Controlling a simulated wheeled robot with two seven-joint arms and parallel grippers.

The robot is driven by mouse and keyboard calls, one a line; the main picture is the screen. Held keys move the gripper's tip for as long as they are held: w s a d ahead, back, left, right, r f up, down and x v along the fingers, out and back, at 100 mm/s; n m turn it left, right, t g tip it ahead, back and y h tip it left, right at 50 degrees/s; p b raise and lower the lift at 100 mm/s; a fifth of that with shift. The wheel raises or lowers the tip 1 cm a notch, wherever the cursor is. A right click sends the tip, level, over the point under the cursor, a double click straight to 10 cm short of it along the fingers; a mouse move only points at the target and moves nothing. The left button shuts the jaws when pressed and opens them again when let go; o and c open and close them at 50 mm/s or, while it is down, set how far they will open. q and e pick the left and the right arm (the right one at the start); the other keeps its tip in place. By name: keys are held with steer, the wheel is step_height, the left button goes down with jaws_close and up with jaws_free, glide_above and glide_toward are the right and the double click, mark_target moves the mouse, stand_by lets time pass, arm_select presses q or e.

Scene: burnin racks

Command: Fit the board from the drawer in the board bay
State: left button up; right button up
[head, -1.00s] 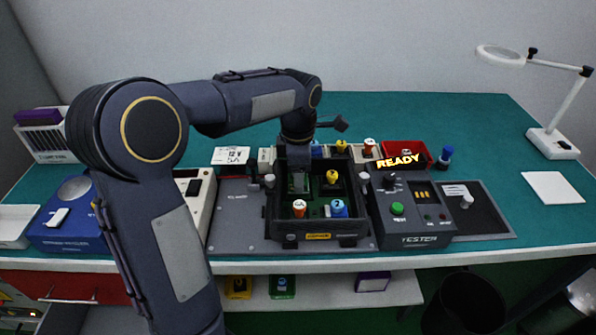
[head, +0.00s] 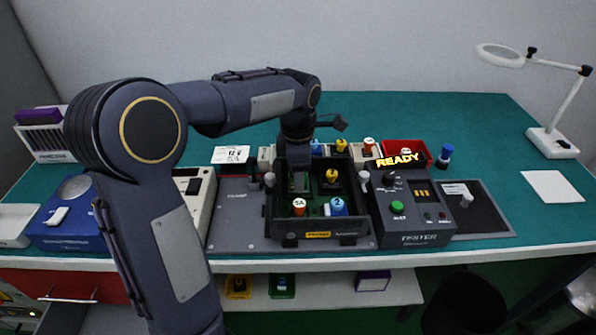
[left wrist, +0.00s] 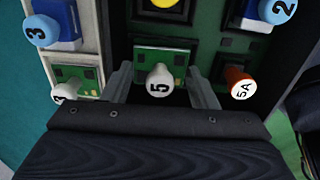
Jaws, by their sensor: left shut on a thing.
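The board is green with a white knob marked 5, seen in the left wrist view (left wrist: 160,52). It also shows as a green patch in the head view (head: 297,184). My left gripper (left wrist: 159,92) is shut on it, with a finger at each side of the knob. The gripper is at the left part of the black open-topped box (head: 320,222) and points down. I cannot tell whether the board is fully seated in its bay. The red drawer front (head: 62,286) shows below the bench at the left, partly behind my arm. My right gripper is out of view.
The box also holds a yellow knob (head: 331,176), an orange 5A knob (head: 299,204) and a blue 2 knob (head: 338,206). The tester (head: 412,210), with READY above it, stands to the right. The mat's back right (head: 460,115) is clear.

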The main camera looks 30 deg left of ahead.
arm_select(q)
steer(key=shift+s+d+f+g, duration=0.15)
steer(key=shift+s+f, duration=0.1)
steer(key=shift+f, duration=0.2)
steer(key=shift+s+f+g, duration=0.15)
steer(key=shift+s+f, duration=0.05)
steer(key=shift+f, duration=0.25)
steer(key=shift+w+f, duration=0.15)
steer(key=shift+c, duration=0.3)
steer(key=shift+f, duration=0.3)
steer(key=o, duration=1)
steer(key=shift+o, duration=0.5)
steer(key=shift+w+r+p, duration=0.2)
steer(key=shift+r+p, duration=1.05)
steer(key=shift+r, duration=0.35)
steer(key=shift+r+p, duration=0.95)
steer(key=shift+r, duration=0.25)
